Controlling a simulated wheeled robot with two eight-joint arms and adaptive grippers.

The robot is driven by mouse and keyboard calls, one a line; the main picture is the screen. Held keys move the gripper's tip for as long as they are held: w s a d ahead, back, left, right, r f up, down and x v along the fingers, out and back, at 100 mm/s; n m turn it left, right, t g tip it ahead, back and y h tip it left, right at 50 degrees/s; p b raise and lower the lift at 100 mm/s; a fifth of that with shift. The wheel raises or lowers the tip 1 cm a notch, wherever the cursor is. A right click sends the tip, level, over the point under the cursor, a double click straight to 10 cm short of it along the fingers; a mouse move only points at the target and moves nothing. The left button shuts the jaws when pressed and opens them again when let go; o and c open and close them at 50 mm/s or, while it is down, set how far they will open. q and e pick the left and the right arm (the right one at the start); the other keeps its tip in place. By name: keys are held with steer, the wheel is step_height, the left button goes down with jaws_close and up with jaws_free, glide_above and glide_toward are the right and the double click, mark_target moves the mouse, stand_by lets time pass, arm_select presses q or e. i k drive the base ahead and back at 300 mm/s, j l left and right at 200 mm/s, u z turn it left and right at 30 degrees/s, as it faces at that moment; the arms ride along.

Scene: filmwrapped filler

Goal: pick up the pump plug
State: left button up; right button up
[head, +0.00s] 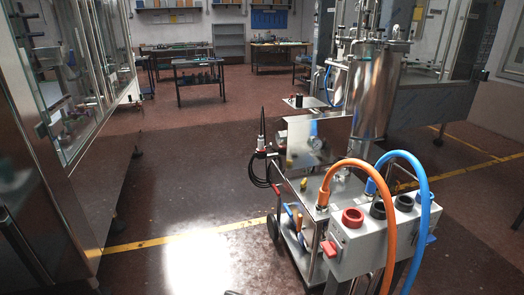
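I cannot tell for sure which part is the pump plug. A black pointed piece with a red and white band (261,143) stands upright at the left edge of the wheeled cart (295,183), with a black cable (262,172) looped below it. On the cart's right side, a grey box (345,250) carries red and black round sockets. Neither of my grippers is in view.
A steel tank (374,90) stands on the cart. A glass-walled machine (60,130) fills the left side. Tables (200,75) stand at the back. The floor between machine and cart is free, crossed by a yellow line (185,236).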

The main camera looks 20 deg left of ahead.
mark_target(260, 148)
steer(key=i+j+z, duration=0.1)
steer(key=i+j, duration=0.2)
steer(key=i+j+z, duration=0.1)
steer(key=i+j, duration=0.2)
steer(key=i+j+z, duration=0.15)
steer(key=i+j, duration=0.15)
steer(key=j, duration=0.2)
steer(key=i+j+z, duration=0.1)
steer(key=i+j, duration=0.15)
steer(key=j, duration=0.15)
